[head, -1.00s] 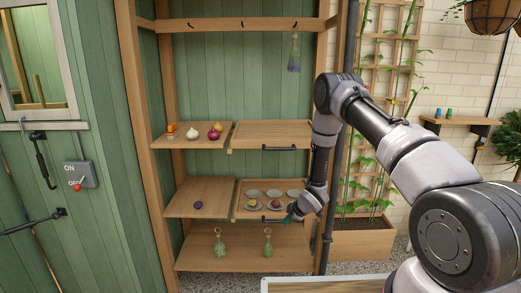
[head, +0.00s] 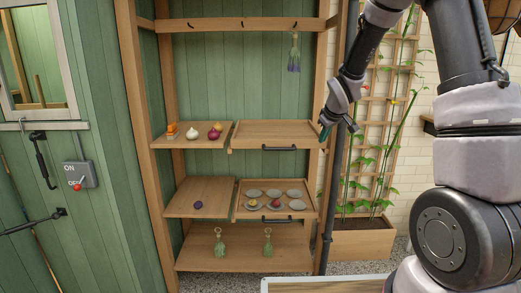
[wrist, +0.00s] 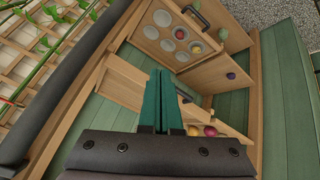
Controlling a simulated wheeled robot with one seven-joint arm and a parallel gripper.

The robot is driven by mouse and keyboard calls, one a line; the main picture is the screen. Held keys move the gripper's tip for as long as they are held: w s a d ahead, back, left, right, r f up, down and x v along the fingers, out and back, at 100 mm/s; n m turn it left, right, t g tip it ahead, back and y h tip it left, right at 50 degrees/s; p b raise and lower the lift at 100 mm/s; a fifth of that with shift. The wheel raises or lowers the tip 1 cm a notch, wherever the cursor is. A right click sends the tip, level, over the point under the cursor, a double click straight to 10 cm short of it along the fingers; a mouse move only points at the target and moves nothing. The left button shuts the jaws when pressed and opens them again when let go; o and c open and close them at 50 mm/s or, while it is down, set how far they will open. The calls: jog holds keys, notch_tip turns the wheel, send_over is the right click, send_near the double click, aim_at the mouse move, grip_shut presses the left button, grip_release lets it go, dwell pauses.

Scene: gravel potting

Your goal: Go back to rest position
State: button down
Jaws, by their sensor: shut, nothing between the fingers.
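My gripper (head: 324,133) is in front of the right post of the wooden shelf unit, beside the upper drawer, in the head view. In the wrist view its two green fingers (wrist: 161,103) are together with nothing between them. No object is held. My arm is bent and raised on the right side of the head view.
The shelf unit has an upper drawer (head: 272,127) and a lower drawer tray (head: 240,208) with several round saucers. Onions and other produce lie on the left shelves. A dark pipe (head: 328,215) and a planter (head: 362,240) are close on the right.

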jog(key=s+d+r+m, duration=0.2)
jog(key=s+r+m, duration=0.1)
jog(key=s+r, duration=0.5)
jog(key=s+d+r+m, duration=0.2)
jog(key=s+r+m, duration=0.1)
jog(key=s+r, duration=0.45)
jog(key=s+a+r+m, duration=0.1)
jog(key=s+r+m, duration=0.1)
jog(key=s, duration=0.7)
jog(key=s+a+r+m+y, duration=0.1)
jog(key=s+r+m, duration=0.1)
jog(key=s, duration=0.7)
jog(key=shift+s+m, duration=0.25)
jog(key=shift+m, duration=0.05)
